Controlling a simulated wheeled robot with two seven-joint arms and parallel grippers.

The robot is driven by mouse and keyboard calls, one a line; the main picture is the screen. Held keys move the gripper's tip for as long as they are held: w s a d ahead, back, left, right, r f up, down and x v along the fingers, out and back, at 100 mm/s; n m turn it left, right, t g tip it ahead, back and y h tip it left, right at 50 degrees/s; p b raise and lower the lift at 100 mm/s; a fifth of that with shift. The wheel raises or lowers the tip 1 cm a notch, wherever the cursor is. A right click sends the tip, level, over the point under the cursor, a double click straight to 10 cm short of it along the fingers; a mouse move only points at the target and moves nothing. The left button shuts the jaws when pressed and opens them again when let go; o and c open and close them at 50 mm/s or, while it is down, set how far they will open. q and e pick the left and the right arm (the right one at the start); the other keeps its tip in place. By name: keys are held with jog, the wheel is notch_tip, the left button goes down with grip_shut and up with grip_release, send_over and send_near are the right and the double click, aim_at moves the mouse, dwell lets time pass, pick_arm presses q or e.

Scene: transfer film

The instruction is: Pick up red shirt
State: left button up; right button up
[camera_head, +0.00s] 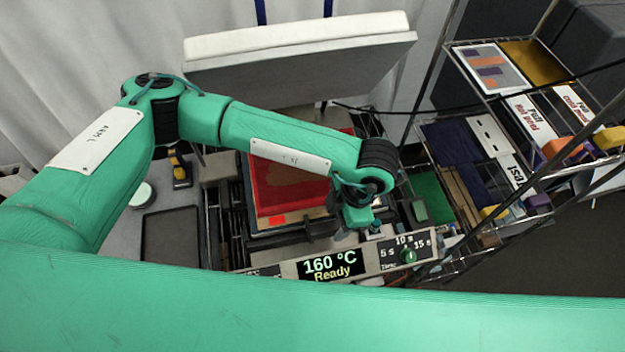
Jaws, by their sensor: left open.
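A red shirt (275,185), or red cloth, lies flat on the lower plate of a heat press, with a darker red-brown area in its middle. My left arm passes over it and hides part of its upper side. My left gripper (352,222) points down at the right edge of the red cloth, near the press's front right corner. It is open, and I see nothing between its fingers. Whether it touches the cloth is hard to tell. My right gripper is out of view.
The press's upper plate (300,62) is raised behind. Its front panel (335,264) reads 160 °C Ready. A wire shelf (500,130) with films, folded dark cloth and small items stands at the right. A dark tray (170,238) lies at the left. A green arm link crosses the bottom.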

aim_at(328, 226)
pick_arm(q)
jog(key=shift+x, duration=0.75)
jog(key=shift+w+f, duration=0.15)
jog(key=shift+f, duration=0.2)
jog(key=shift+x, duration=0.8)
jog(key=x, duration=0.3)
jog(key=shift+a+f, duration=0.25)
jog(key=shift+a, duration=0.15)
jog(key=shift+c, duration=0.2)
jog(key=c, duration=1.1)
jog(key=shift+w, duration=0.1)
grip_shut()
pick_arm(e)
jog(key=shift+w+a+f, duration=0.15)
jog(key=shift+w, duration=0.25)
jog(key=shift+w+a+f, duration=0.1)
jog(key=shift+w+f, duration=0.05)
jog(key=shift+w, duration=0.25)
